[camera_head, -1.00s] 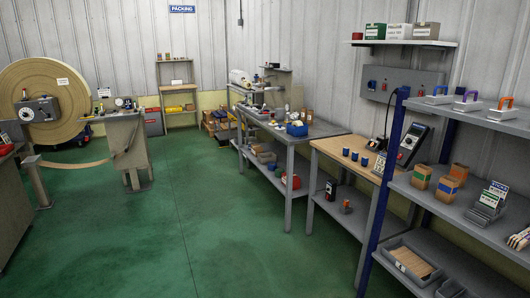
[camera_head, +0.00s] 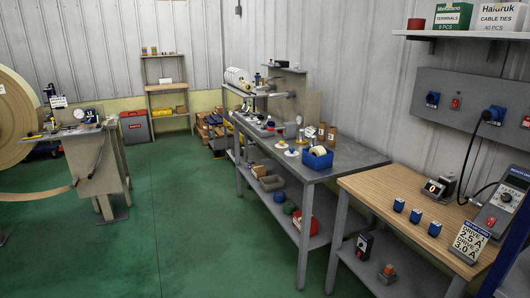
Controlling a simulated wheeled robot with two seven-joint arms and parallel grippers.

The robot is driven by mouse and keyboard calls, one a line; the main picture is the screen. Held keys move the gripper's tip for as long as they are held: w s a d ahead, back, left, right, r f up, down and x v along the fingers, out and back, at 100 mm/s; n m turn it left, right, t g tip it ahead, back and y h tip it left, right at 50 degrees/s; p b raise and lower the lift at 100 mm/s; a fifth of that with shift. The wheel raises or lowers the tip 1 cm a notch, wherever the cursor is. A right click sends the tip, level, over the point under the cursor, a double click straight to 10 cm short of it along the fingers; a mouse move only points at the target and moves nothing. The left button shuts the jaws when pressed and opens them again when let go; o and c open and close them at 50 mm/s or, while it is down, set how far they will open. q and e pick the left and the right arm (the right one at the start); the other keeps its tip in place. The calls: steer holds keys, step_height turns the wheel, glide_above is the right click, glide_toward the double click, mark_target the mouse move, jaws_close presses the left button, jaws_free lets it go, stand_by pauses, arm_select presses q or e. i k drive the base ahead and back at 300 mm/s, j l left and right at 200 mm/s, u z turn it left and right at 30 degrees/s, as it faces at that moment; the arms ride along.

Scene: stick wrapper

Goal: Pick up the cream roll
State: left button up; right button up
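A small cream roll (camera_head: 318,150) shows at the top of a blue bin (camera_head: 316,161) on the grey workbench (camera_head: 345,159). It is small at this distance, and the bin walls hide its lower part. A larger whitish roll (camera_head: 237,77) lies on its side on the machine at the far end of the bench. I cannot tell for certain which of these is the cream roll. Neither of my grippers is in view.
Green floor (camera_head: 190,220) is open before the bench. Jars (camera_head: 321,134) stand near the blue bin. A wooden-topped table (camera_head: 408,204) with blue blocks adjoins at right.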

mark_target(317, 151)
steer(key=i+z, duration=0.1)
steer(key=i, duration=0.55)
steer(key=i+j+z, duration=0.1)
steer(key=i, duration=0.55)
steer(key=i+j+z, duration=0.1)
steer(key=i, duration=0.5)
steer(key=j, duration=0.1)
